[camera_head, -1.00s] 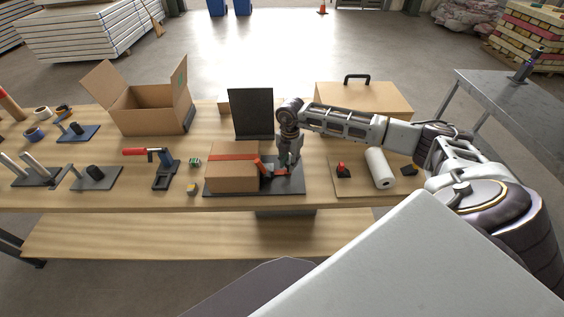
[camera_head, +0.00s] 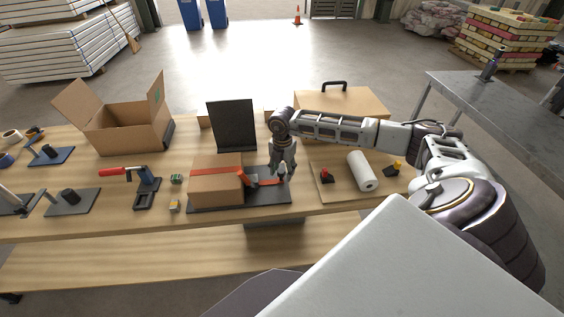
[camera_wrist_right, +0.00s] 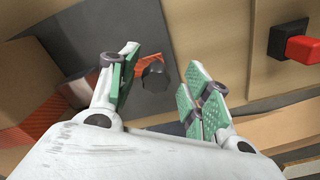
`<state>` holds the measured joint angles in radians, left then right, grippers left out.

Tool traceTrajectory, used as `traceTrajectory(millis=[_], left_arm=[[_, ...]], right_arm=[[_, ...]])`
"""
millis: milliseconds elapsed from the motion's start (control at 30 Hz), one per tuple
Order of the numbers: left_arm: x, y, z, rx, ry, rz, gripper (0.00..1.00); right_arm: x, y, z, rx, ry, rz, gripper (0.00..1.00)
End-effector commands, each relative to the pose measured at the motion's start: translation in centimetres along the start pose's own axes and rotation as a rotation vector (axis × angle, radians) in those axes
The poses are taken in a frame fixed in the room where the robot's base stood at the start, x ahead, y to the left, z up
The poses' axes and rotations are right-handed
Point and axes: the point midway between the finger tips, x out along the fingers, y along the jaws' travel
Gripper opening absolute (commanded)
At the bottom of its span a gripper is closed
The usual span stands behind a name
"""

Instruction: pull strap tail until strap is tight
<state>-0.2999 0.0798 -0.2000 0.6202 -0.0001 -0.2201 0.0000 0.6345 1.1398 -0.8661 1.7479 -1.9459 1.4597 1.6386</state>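A cardboard box (camera_head: 213,187) sits on a dark base plate (camera_head: 222,206). An orange-red strap (camera_head: 215,172) runs over the box, with a buckle (camera_head: 251,181) at its right side. The orange strap tail (camera_head: 268,182) lies right of the buckle on the plate. My right gripper (camera_head: 283,172) points down over the plate's right part, at the tail's right end. In the right wrist view its green-padded fingers (camera_wrist_right: 163,88) are apart, with a dark knob (camera_wrist_right: 153,76) showing between them. An orange patterned strip (camera_wrist_right: 42,118) lies left of the fingers, not between them. My left gripper is out of view.
A dark upright panel (camera_head: 232,125) stands behind the plate. A white roll (camera_head: 361,172) and a red-topped block (camera_head: 326,175) lie to the right. An open carton (camera_head: 125,128) and a red-handled tool (camera_head: 146,185) are to the left.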

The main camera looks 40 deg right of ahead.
Motion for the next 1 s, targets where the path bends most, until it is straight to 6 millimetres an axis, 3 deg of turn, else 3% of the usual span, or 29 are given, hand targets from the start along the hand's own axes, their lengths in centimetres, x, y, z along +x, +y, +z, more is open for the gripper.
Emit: traceTrajectory(millis=[467, 1000], left_arm=[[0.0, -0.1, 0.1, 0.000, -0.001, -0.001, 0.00], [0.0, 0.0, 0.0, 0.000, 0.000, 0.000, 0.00]], right_arm=[[-0.9, 0.1, -0.1, -0.001, 0.002, 0.002, 0.49], [-8.2, 0.1, 0.0, 0.000, 0.001, 0.003, 0.49]])
